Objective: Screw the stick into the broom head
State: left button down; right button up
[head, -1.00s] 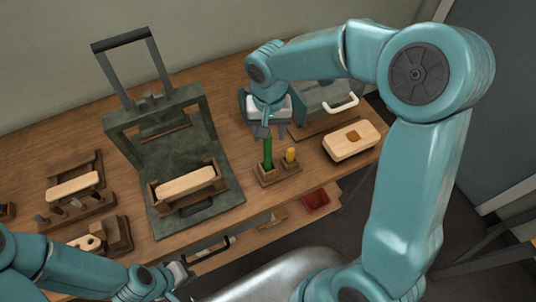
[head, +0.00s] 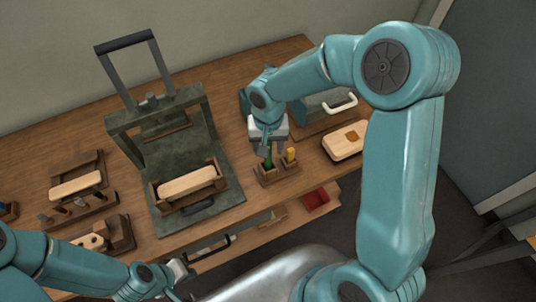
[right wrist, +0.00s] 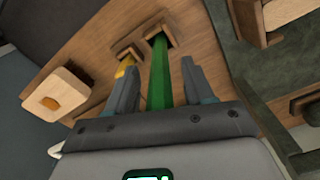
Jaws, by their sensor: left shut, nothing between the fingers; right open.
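A green stick (head: 267,161) and a shorter yellow stick (head: 290,155) stand upright in a small wooden holder (head: 275,176). In the right wrist view the green stick (right wrist: 160,75) runs between the fingers of my right gripper (right wrist: 160,85), which is open around it and not closed on it. The yellow stick (right wrist: 122,68) is beside its left finger. In the head view my right gripper (head: 272,150) covers the green stick's upper part. My left gripper (head: 187,277) is shut and empty near the front edge.
A pale block with a brown square (head: 345,142) lies right of the holder. Another pale block (head: 187,183) sits in a cradle on the dark green press (head: 177,150). Wooden holders with tools (head: 78,212) stand left. A red bin (head: 317,198) is below the table edge.

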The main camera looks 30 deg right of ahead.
grip_shut()
jog(key=shift+r, duration=0.2)
notch_tip(320, 180, up, 20)
jog(key=shift+f+b, duration=0.15)
jog(key=shift+b, duration=0.3)
